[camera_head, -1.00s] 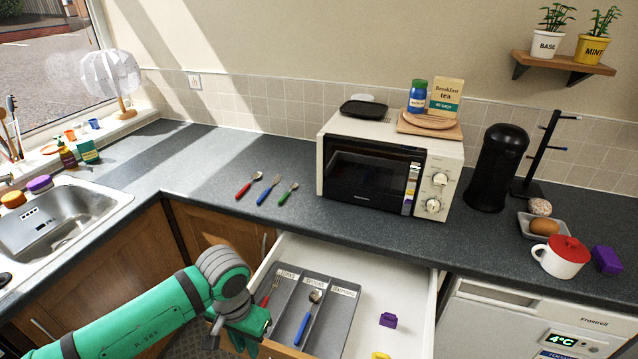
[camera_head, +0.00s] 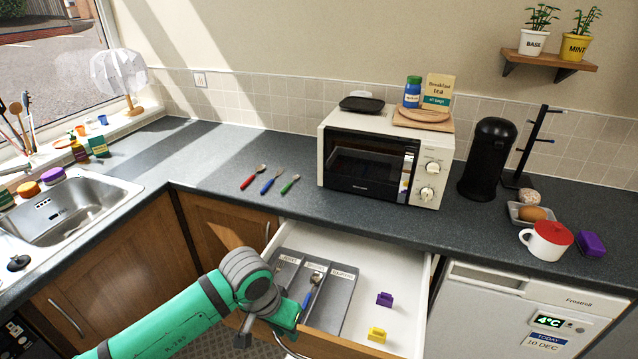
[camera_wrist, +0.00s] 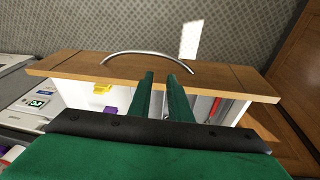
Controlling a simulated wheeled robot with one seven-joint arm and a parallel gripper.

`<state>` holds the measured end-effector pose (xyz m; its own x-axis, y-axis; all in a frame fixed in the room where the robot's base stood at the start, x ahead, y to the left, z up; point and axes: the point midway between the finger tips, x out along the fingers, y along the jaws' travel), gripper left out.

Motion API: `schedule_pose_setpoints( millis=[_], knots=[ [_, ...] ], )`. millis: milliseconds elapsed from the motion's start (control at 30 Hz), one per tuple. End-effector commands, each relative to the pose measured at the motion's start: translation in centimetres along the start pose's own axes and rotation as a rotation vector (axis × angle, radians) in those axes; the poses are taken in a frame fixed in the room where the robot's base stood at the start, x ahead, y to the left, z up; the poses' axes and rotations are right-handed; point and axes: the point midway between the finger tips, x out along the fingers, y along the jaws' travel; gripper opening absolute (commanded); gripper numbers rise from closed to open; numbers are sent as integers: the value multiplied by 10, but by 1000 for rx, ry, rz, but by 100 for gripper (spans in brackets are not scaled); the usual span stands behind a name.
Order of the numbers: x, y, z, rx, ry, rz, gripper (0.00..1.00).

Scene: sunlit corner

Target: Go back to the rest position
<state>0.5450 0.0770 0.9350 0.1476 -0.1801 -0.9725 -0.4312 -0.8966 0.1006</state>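My green arm reaches in from the lower left of the head view. My gripper (camera_head: 283,322) is at the front left of the open drawer (camera_head: 401,270), over its front edge and partly hidden by my wrist. In the wrist view my two green fingers (camera_wrist: 163,78) are apart with nothing between them. They point across the drawer's wooden front (camera_wrist: 225,84) and its curved metal handle (camera_wrist: 150,54). A grey cutlery tray (camera_head: 335,301) in the drawer holds a blue-handled spoon (camera_head: 312,290). A red-handled utensil also shows in the wrist view (camera_wrist: 215,108).
A purple block (camera_head: 385,299) and a yellow block (camera_head: 377,334) lie in the drawer. Red, blue and green-handled cutlery (camera_head: 270,182) lies on the counter (camera_head: 225,150). A microwave (camera_head: 370,170) stands behind the drawer. The sink (camera_head: 75,210) is at left.

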Motion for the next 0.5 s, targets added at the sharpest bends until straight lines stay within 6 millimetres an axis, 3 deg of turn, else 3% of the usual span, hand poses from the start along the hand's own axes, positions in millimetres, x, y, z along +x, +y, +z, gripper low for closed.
schedule_pose_setpoints(
  millis=[267, 500],
  knots=[
    [3, 76, -74, 75, 243, 145, 18],
    [-22, 159, -148, 108, 553, 322, 18]
  ],
)
